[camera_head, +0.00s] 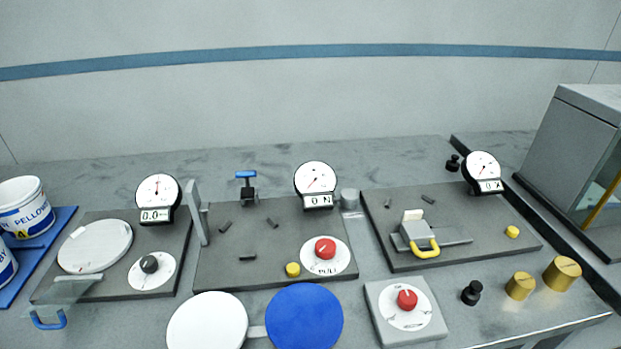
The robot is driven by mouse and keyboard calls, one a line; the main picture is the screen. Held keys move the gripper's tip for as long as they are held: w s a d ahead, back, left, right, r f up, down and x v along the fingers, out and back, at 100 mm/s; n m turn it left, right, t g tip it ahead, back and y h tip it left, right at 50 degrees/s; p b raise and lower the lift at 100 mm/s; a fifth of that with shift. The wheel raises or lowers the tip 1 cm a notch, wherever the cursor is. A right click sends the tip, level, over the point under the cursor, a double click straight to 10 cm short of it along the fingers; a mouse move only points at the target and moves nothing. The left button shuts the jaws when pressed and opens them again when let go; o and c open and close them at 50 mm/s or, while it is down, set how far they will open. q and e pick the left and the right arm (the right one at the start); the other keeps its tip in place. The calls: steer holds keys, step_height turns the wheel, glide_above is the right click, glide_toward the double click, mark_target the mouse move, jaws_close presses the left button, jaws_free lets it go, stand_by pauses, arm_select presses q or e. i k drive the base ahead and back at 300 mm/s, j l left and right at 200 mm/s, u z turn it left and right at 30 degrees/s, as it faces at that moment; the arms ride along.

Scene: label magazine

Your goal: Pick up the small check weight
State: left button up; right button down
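Several weights stand at the right of the bench. A small black knobbed weight (471,292) stands at the front, left of a brass weight (520,286) and a larger brass weight (562,273). Another small black weight (452,163) stands farther back, beside the right dial gauge. The black ones are the smallest of these; no label tells which is the check weight. All stand upright and apart from one another. Neither of my grippers is in view.
Three grey plates with dial gauges (316,178) fill the bench. A red-knob box (406,309) stands left of the front black weight. A glass-sided cabinet (585,160) stands at the right. White tubs (25,206) sit on a blue tray at the left.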

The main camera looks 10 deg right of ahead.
mark_target(522, 285)
steer(key=z, duration=1.65)
